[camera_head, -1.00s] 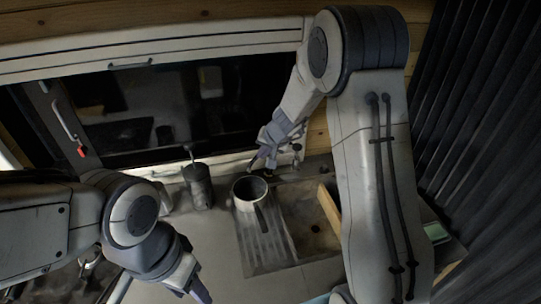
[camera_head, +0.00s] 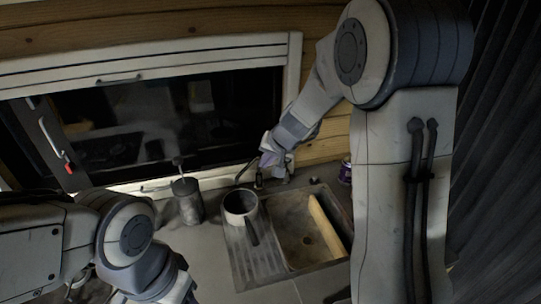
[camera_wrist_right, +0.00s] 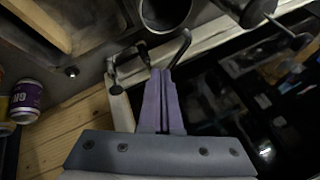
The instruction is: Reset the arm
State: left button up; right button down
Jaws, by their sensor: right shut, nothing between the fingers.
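My right gripper (camera_head: 264,164) reaches down at the back of the counter, close to the black tap (camera_head: 241,173) behind the sink. In the right wrist view its two purple fingers (camera_wrist_right: 160,88) are together with nothing between them. The tap's curved spout (camera_wrist_right: 181,47) shows just beyond the fingertips there; I cannot tell whether they touch it. My left arm comes in low at the left in the head view. Its wrist is at the bottom edge, and its fingers are cut off or too dark to judge.
A pale pot (camera_head: 239,204) with a dark handle stands on the drainer left of the sink (camera_head: 292,244). A wooden board (camera_head: 325,226) lies in the basin. A dark canister (camera_head: 187,201) stands left of the pot. A purple can (camera_wrist_right: 28,95) is right of the tap. A window (camera_head: 150,125) is behind.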

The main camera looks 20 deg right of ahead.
jog(key=s+a+r+n+g+y+b, duration=0.2)
jog(key=s+a+n+g, duration=0.35)
jog(key=s+a, duration=1.1)
pick_arm(q)
notch_tip(320, 180, down, 3)
jog(key=shift+b, duration=0.6)
pick_arm(e)
jog(key=s+d+f+n+g+h, duration=0.1)
jog(key=s+n, duration=0.6)
jog(key=s, duration=0.9)
notch_tip(320, 180, down, 2)
jog(key=shift+s+d+f+n+h, duration=0.15)
jog(key=shift+s+d+n+h, duration=0.2)
jog(key=shift+h, duration=0.55)
jog(key=shift+w, duration=0.1)
